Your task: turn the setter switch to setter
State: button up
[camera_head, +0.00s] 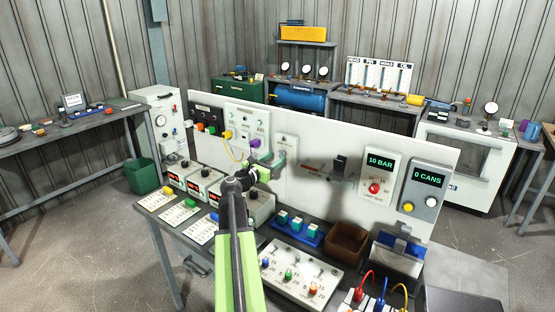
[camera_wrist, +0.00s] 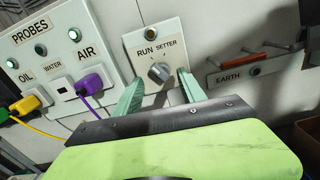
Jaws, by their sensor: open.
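The setter switch (camera_wrist: 160,72) is a grey rotary knob on a white plate, with RUN printed at upper left and SETTER at upper right. I cannot tell for sure which label it points to. The plate (camera_head: 286,143) shows on the white upright panel in the head view, its lower part partly behind my fingers. My gripper (camera_head: 267,161) is open in front of it. In the wrist view, its pale green fingers (camera_wrist: 160,84) stand on the left and right of the knob, with gaps on both sides. Contact with the plate cannot be told.
Left of the switch is a PROBES plate (camera_wrist: 52,52) with yellow and purple plugs and a loose yellow cable (camera_head: 233,151). Right of it is an EARTH bar (camera_wrist: 232,77) with a red rod (camera_wrist: 268,53). Below, the bench holds meters, a blue tray (camera_head: 297,230) and a brown bin (camera_head: 347,241).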

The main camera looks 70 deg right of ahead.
aim_at(281, 154)
jog(key=x, duration=0.3)
grip_shut()
jog(key=shift+w+a, duration=0.1)
jog(key=shift+a, duration=0.15)
jog(key=shift+r, duration=0.1)
jog(key=shift+d+m, duration=0.15)
jog(key=shift+m, duration=0.25)
jog(key=m, duration=0.4)
jog(key=shift+m, duration=0.4)
jog(key=m, duration=0.6)
jog(key=shift+d, duration=0.1)
